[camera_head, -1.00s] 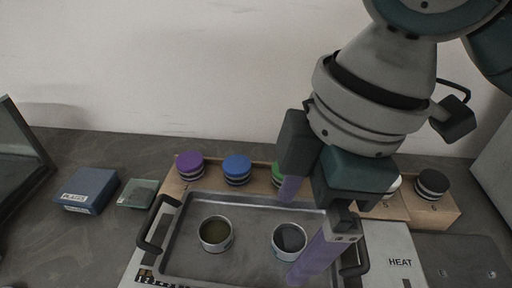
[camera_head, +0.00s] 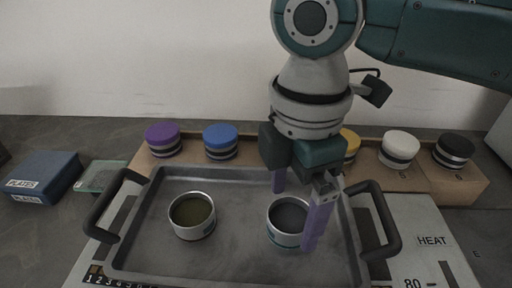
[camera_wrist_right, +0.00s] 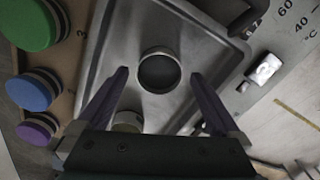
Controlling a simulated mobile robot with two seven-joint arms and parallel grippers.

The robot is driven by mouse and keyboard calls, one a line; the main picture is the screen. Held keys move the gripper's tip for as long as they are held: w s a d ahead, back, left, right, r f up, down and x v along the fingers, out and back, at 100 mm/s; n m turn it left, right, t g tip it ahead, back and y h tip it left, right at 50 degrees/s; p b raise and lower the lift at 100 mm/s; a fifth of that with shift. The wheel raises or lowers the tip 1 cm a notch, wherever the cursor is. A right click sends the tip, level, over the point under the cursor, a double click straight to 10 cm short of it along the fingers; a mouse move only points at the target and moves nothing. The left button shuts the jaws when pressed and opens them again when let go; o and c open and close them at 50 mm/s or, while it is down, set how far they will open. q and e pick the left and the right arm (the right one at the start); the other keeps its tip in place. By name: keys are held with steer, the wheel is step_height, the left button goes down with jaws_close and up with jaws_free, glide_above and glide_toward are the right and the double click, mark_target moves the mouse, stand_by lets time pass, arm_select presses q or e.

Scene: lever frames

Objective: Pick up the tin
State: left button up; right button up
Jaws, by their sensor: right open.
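Two open round tins stand in a grey metal tray (camera_head: 240,262). The left tin (camera_head: 190,232) has an olive-green inside; the right tin (camera_head: 284,239) has a dark grey inside and a teal band near its base. My right gripper (camera_head: 296,212) is open, pointing down, with its purple fingers at the right tin, one behind and one at its front right. In the right wrist view, the grey tin (camera_wrist_right: 160,92) shows between the spread fingertips, and the olive tin (camera_wrist_right: 127,119) is partly hidden by the gripper. I cannot tell how far the fingers reach down. My left gripper is out of view.
The tray has raised handles (camera_head: 385,218) at both sides and sits on a heater labelled HEAT (camera_head: 433,241). Behind it, a wooden rack (camera_head: 410,182) holds several coloured-lid jars. A blue box (camera_head: 44,177) and glass plates (camera_head: 101,176) lie at left.

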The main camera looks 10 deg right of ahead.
mark_target(289, 222)
step_height(289, 222, down, 3)
steer(key=shift+r, duration=0.15)
steer(key=c, duration=1.5)
steer(key=shift+o, duration=0.2)
steer(key=shift+r, duration=0.1)
